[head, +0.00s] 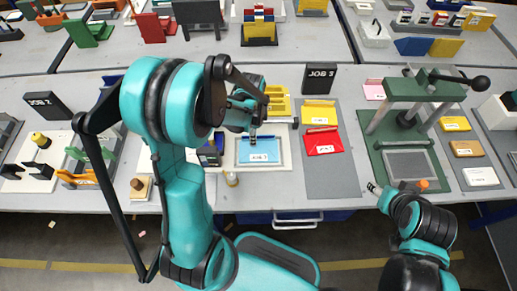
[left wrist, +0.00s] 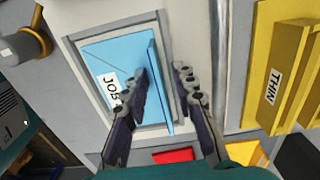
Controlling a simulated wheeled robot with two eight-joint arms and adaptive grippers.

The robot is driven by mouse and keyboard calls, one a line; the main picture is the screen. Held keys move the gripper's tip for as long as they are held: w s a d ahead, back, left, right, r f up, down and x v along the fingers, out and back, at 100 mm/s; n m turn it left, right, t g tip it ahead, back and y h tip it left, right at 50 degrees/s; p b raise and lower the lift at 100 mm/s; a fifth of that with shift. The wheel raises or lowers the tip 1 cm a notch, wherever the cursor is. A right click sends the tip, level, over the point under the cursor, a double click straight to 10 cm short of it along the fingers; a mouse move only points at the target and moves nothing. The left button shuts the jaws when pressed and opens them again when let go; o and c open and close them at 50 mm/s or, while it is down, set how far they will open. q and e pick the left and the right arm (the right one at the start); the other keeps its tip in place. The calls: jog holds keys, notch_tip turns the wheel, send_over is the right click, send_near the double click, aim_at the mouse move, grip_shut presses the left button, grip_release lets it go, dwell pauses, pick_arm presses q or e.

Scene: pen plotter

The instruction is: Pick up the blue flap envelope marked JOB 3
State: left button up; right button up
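The blue flap envelope (head: 258,151) lies in a white-edged tray on the table, below my left gripper (head: 253,134) in the head view. In the left wrist view the envelope (left wrist: 112,58) shows a white label reading "JOB"; its number is hidden behind a finger. Its blue flap stands up as a narrow ridge. My left gripper (left wrist: 163,80) is open, with one finger on each side of the flap and gaps still visible. My right gripper (head: 374,188) is low at the right, by the green press; its finger state is unclear.
A black JOB 3 sign (head: 320,76) stands behind a grey mat (head: 339,178) holding yellow and red envelopes. A yellow holder marked THIN (left wrist: 270,85) stands beside the tray. The green press (head: 428,90) is at the right.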

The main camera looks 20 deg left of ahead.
pick_arm(q)
grip_shut()
